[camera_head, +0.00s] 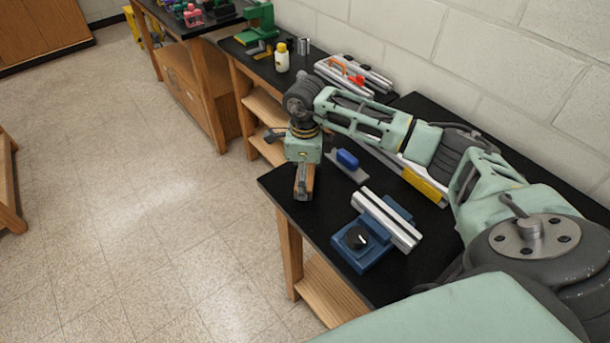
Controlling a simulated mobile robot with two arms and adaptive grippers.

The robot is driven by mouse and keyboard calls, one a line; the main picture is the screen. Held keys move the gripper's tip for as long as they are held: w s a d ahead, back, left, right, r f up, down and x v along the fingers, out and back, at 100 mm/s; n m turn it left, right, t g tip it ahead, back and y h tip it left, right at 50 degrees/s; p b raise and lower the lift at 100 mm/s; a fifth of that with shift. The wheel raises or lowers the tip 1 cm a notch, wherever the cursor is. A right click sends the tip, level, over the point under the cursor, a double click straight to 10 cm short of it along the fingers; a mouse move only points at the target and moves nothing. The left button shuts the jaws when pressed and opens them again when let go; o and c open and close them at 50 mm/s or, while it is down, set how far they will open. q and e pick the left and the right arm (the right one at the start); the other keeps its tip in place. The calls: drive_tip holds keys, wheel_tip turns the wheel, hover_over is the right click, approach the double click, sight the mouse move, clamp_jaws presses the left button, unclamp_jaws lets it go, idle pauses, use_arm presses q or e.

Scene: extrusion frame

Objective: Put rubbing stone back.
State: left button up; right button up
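My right gripper (303,188) points down over the near left corner of the black bench top (325,215). A narrow brown piece (310,180) shows beside its grey finger. I cannot tell whether this piece is held, or whether the fingers are open or shut. A grey flat block with a blue handle (347,159) lies on the bench just right of the gripper, apart from it. It may be the rubbing stone; I cannot tell for certain. My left gripper is out of view.
A blue vise-like fixture (361,246) with a silver extrusion bar (387,220) stands at the bench's front. A yellow-and-silver piece (425,187) lies behind, partly under my arm. Farther back are a white bottle (282,59), an orange clamp (346,70) and a green press (262,20).

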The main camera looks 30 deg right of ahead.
drive_tip(key=shift+o, duration=1.4)
drive_tip(key=shift+r, duration=0.1)
drive_tip(key=shift+r, duration=0.2)
wheel_tip(320, 180, up, 12)
drive_tip(key=b, duration=0.3)
drive_tip(key=shift+f, duration=0.15)
